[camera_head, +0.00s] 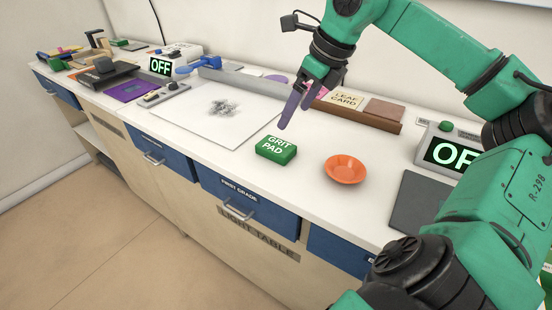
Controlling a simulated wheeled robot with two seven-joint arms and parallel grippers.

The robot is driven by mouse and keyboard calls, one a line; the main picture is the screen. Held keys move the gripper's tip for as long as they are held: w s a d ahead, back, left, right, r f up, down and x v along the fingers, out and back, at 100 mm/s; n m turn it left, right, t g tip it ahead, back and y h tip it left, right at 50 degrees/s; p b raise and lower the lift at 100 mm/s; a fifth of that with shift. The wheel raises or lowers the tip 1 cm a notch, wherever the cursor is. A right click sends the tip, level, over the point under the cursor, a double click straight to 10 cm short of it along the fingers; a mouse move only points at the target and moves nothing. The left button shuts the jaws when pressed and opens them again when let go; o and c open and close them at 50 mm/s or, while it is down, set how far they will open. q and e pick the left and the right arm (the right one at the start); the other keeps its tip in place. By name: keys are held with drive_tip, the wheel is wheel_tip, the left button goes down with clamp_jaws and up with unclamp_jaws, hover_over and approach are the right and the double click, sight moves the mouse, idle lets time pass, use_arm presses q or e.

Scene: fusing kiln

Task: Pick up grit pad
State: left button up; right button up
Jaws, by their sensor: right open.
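The grit pad (276,149) is a small green block with white lettering. It lies on the white worktop near the front edge, between a white sheet and an orange dish. My right gripper (294,112) reaches down from the upper right on a green arm. Its purple fingers are apart and empty, a little above and behind the grit pad, not touching it as far as I can see. My left gripper is not in view.
An orange dish (345,169) sits just right of the grit pad. A white sheet with a dark smudge (207,122) lies to the left. A wooden rack with a leaf card (346,98) stands behind. A box reading OFF (424,148) is at the right.

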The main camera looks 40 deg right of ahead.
drive_tip(key=x, duration=0.7)
drive_tip(key=shift+w+f, duration=0.2)
drive_tip(key=p+x, duration=0.3)
drive_tip(key=x, duration=0.1)
drive_tip(key=shift+w+f+p, duration=0.2)
drive_tip(key=shift+p, duration=0.2)
drive_tip(key=shift+w+f, duration=0.1)
drive_tip(key=shift+f, duration=0.25)
drive_tip(key=shift+c, duration=0.3)
drive_tip(key=c, duration=1.2)
wheel_tip(320, 180, up, 9)
drive_tip(key=p, duration=0.5)
wheel_tip(320, 180, up, 11)
drive_tip(key=p, duration=0.5)
hover_over(277, 146)
